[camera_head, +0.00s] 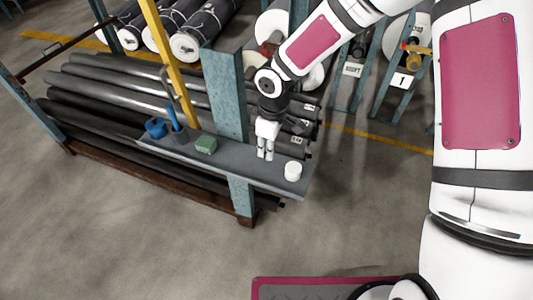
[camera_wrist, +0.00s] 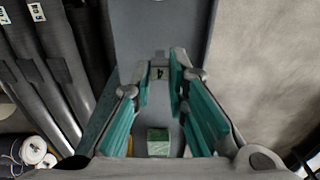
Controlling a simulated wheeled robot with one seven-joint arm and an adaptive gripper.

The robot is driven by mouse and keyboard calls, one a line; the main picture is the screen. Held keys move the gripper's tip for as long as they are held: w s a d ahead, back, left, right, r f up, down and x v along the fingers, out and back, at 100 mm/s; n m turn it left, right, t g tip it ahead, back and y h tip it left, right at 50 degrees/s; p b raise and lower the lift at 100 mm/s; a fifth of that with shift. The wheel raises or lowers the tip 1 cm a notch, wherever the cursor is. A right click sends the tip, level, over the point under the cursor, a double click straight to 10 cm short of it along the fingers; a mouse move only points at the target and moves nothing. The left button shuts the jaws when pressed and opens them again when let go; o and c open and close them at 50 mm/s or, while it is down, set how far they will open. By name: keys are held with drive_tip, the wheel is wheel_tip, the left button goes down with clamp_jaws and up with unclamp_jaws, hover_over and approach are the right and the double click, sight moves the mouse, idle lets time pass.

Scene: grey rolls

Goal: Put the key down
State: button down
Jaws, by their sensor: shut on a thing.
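My gripper (camera_head: 265,154) is over the narrow grey shelf (camera_head: 225,167), between a green box and a white round thing. Most of the key is hidden between the fingertips. It is too small to make out in the head view. I cannot tell whether the key touches the shelf.
On the shelf stand the green box (camera_head: 206,145), a blue cup (camera_head: 156,128) and the white round thing (camera_head: 293,171). A blue-green post (camera_head: 225,95) rises behind the shelf. Dark rolls (camera_head: 110,105) lie on the rack behind it. Bare shelf shows around my fingertips.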

drive_tip(key=shift+w+a, duration=0.15)
drive_tip(key=shift+f, duration=1.75)
drive_tip(key=c, duration=1.6)
unclamp_jaws()
drive_tip(key=shift+o, duration=0.2)
wheel_tip(320, 180, up, 12)
drive_tip(key=shift+d, duration=0.4)
drive_tip(key=shift+r, duration=0.1)
